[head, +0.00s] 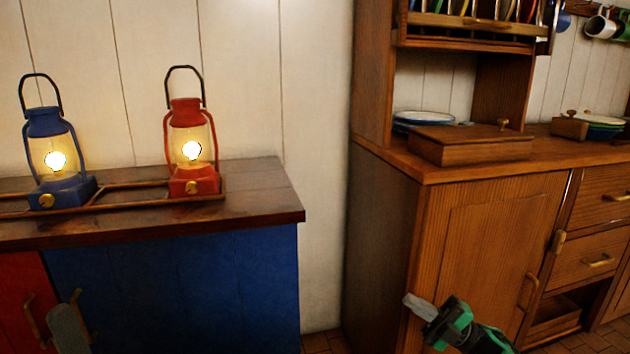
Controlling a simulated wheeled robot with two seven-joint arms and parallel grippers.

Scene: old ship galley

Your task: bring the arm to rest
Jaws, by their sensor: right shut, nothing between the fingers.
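My right gripper (420,306) shows at the bottom, right of centre, with pale fingertips and a green and black body. It is shut and empty, in front of the wooden cabinet's lower door. A grey rounded piece (68,328) at the bottom left looks like the tip of my left gripper; the rest is out of the picture.
A blue lantern (60,190) and a red lantern (193,185), both lit, stand in a railed wooden frame on the left counter (262,190). The wooden cabinet (385,230) at right bears a wooden box (470,144), plates (424,117) and a dish rack (470,22).

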